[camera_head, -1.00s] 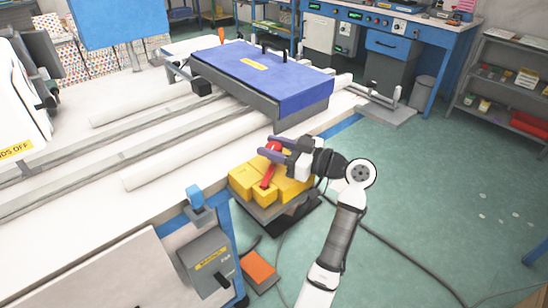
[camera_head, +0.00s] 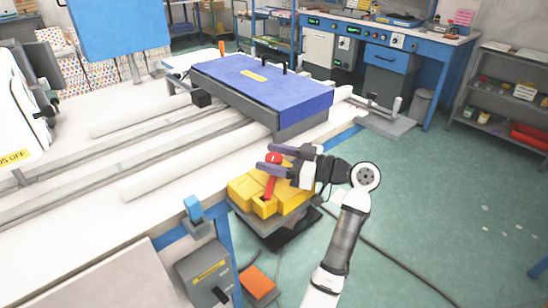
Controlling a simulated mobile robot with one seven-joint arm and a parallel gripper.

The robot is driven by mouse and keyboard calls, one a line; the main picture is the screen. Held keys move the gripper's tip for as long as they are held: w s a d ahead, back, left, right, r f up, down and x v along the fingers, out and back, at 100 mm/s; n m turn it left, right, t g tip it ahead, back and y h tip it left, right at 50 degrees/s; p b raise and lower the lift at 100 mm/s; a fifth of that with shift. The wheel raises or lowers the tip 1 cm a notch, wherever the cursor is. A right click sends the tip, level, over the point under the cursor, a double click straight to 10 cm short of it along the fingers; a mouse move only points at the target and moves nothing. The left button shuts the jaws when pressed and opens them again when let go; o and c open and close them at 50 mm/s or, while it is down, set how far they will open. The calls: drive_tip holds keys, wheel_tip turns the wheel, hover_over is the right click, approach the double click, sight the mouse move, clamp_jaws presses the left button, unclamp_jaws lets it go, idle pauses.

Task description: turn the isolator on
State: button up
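A grey switch box (camera_head: 200,278) with a yellow label and a dark handle hangs at the table's front corner, lower left. It may be the isolator, but its label is too small to read surely. A yellow block unit (camera_head: 242,191) with a red lever (camera_head: 270,184) topped by a red knob (camera_head: 272,158) stands on a grey plate beside the table. My gripper (camera_head: 266,159) points left, its two dark fingers apart at the red knob. I cannot tell whether the knob lies between the fingers or behind them, or whether they touch it.
The white table (camera_head: 150,215) fills the left, with rails and a blue-topped case (camera_head: 265,82). An orange pedal (camera_head: 257,281) lies on the floor beside the grey box. Dark cables run across the green floor (camera_head: 440,215), which is mostly clear at right.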

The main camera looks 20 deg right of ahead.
drive_tip(key=shift+d, duration=0.1)
drive_tip(key=b+v, duration=0.2)
drive_tip(key=v, duration=1.1)
drive_tip(key=shift+s+d+b, duration=0.2)
drive_tip(key=shift+s+b, duration=0.1)
drive_tip(key=shift+b, duration=0.1)
